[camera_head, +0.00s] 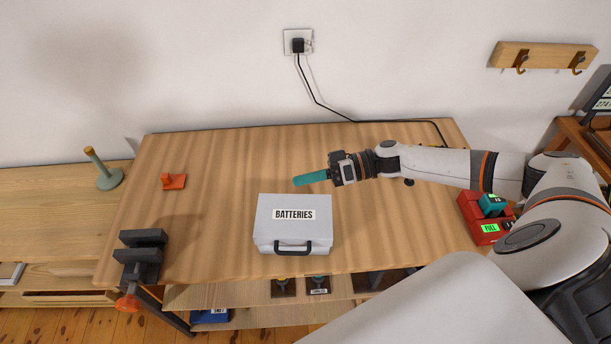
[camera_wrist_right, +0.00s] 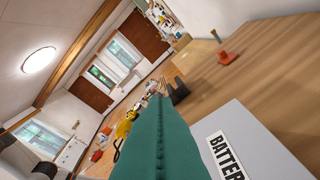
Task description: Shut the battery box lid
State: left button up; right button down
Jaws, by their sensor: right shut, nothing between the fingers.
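The battery box (camera_head: 293,233) is a light grey case with a black handle at its front, standing on the wooden table. Its lid (camera_head: 275,203), labelled BATTERIES, looks down flat on the box; whether it is latched I cannot tell. In the right wrist view the lid (camera_wrist_right: 262,135) shows at the lower right. My right gripper (camera_head: 297,181) has teal fingers, shut and empty, above the table just behind the box's back edge, pointing left. Its fingers (camera_wrist_right: 160,145) fill the middle of the right wrist view. My left gripper is not in view.
A dark vise (camera_head: 142,255) is clamped at the table's left front. A small orange-red object (camera_head: 174,181) lies at the back left. A red charger (camera_head: 478,222) with a teal battery stands at the right edge. A black cable runs along the back.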

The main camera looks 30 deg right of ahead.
pick_arm(q)
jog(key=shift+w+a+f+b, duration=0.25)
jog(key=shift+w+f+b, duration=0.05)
jog(key=shift+b, duration=0.5)
pick_arm(e)
jog(key=s+d+r, duration=0.4)
jog(key=s+d, duration=0.1)
jog(key=d, duration=0.3)
jog(key=shift+r, duration=0.3)
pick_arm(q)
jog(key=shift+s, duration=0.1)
pick_arm(e)
jog(key=shift+w, duration=0.1)
